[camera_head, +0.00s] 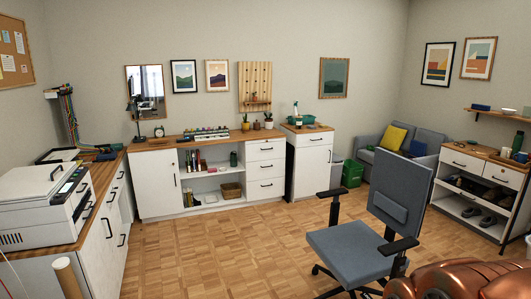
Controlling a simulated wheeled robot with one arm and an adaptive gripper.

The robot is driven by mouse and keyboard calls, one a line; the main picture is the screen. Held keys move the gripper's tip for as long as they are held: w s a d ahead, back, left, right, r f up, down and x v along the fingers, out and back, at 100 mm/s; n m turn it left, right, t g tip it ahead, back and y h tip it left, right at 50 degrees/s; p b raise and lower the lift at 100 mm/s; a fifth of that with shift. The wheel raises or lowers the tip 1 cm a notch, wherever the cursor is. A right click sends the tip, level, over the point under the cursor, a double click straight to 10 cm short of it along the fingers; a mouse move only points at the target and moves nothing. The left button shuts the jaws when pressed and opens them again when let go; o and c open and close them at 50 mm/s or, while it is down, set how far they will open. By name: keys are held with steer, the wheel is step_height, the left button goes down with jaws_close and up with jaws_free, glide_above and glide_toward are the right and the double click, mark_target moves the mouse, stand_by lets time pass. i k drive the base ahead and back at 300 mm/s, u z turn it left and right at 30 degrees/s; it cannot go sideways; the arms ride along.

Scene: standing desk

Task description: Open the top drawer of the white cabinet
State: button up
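Several white units with wooden tops and black handles are in view, and I cannot tell which one the task means. The long white cabinet (159,182) at the back wall has a door, open shelves and a stack of drawers on its right; its top drawer (266,150) looks shut. The narrow white cabinet (311,173) beside it has a shut top drawer (314,141) above a door. The white unit (465,213) at the right has two shut upper drawers over open shelves. My gripper is not in view.
A grey office chair (346,258) stands on the wooden floor in front, right of centre. A printer (38,206) sits on the left-hand counter. A green bin (352,173) stands near the grey sofa (428,142). The floor (215,245) before the long cabinet is clear.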

mark_target(257, 152)
steer(key=u, duration=0.35)
steer(key=i, duration=5.6)
steer(key=u, duration=3.2)
steer(key=k, duration=0.9)
steer(key=z, duration=0.9)
